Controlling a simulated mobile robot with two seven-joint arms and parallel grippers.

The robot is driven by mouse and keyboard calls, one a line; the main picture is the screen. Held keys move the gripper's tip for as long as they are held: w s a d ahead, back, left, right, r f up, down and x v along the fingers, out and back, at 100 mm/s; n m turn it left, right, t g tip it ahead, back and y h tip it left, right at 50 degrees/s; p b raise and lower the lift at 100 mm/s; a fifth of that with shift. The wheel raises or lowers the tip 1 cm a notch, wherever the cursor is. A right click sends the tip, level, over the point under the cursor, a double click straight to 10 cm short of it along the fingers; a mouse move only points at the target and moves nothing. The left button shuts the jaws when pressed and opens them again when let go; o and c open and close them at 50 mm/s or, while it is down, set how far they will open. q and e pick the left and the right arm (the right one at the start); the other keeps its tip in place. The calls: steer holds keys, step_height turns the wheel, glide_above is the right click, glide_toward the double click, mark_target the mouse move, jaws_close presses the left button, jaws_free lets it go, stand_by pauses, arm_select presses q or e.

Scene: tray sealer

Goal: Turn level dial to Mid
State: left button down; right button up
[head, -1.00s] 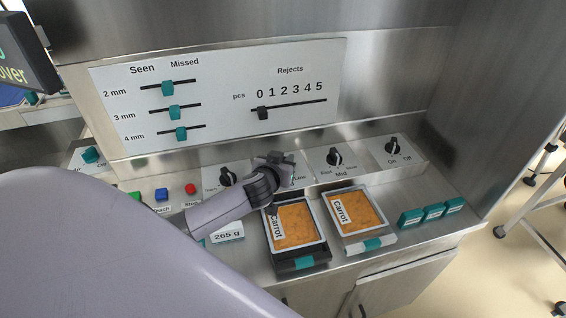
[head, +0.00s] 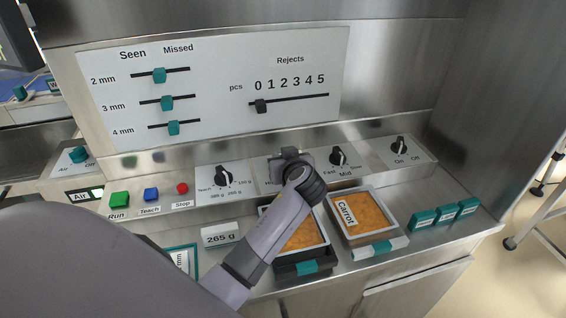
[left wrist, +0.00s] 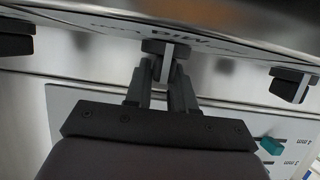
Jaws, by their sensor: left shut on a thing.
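The level dial (left wrist: 168,47) is a dark knob with a pale pointer stripe, seen close in the left wrist view. My left gripper (left wrist: 162,82) is shut on it, one finger on each side. The stripe runs nearly up and down in that picture, between the fingers. A partly hidden upside-down label, apparently "Mid", is behind the knob. In the head view my left gripper (head: 284,160) covers the dial and most of its label plate, so its setting is hidden there. My right gripper is not in view.
A weight dial (head: 222,176) stands left of my gripper, a Fast/Slow dial (head: 338,157) and an On/Off dial (head: 399,147) right. Two carrot trays, one at the right (head: 362,215), sit below. Run (head: 119,199), Teach (head: 151,194) and Stop (head: 183,188) buttons are at left.

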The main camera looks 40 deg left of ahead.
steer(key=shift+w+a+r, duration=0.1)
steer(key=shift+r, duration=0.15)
arm_select(q)
steer(key=c, duration=1)
jaws_free()
steer(key=shift+a, duration=0.1)
steer(key=shift+c, duration=0.2)
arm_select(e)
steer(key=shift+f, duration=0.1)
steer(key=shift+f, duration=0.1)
arm_select(q)
steer(key=shift+r, duration=0.1)
